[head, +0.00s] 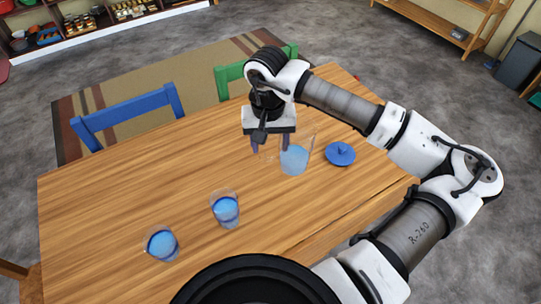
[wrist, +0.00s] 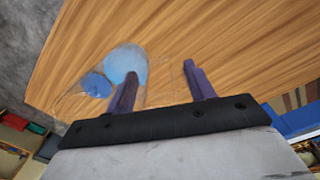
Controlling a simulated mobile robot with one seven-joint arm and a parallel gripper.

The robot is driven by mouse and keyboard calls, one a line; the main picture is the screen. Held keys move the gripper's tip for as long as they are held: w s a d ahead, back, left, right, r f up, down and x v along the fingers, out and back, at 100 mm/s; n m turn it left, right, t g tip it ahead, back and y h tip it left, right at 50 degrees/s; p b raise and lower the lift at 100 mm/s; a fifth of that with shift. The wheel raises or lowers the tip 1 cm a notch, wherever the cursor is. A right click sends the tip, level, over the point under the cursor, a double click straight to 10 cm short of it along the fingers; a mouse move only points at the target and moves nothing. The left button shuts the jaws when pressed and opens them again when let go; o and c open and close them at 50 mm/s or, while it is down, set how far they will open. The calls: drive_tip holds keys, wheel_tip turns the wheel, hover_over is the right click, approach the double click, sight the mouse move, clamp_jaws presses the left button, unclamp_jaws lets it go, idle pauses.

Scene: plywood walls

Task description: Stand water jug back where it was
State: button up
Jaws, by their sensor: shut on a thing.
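The water jug (head: 294,160) is clear, with pale blue water in it, on or just above the wooden table towards its right end. I cannot tell whether its base touches the table. It also shows in the wrist view (wrist: 127,62), partly behind the left finger. My gripper (head: 270,144) points down at the jug's left side, its two purple fingers apart. In the wrist view my gripper (wrist: 160,70) has a faint clear part of the jug, apparently its handle, between the fingers. It is shut on the jug.
A blue lid-like disc with a knob (head: 340,154) lies right of the jug. Two glasses of blue water, one near the middle front (head: 226,212) and one further left (head: 161,245), stand on the table (head: 120,190). Blue (head: 125,112) and green (head: 228,83) chairs stand behind. The table's left is clear.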

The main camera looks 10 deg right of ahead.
sight(270, 160)
wheel_tip(270, 160, down, 6)
drive_tip(key=shift+f+p, duration=0.1)
drive_tip(key=shift+p, duration=0.6)
drive_tip(key=shift+f, duration=0.55)
drive_tip(key=o, duration=1.5)
drive_tip(key=shift+r, duration=0.2)
wheel_tip(270, 160, up, 12)
drive_tip(key=b, duration=0.2)
drive_tip(key=shift+a+b, duration=0.15)
drive_tip(key=shift+b, duration=0.25)
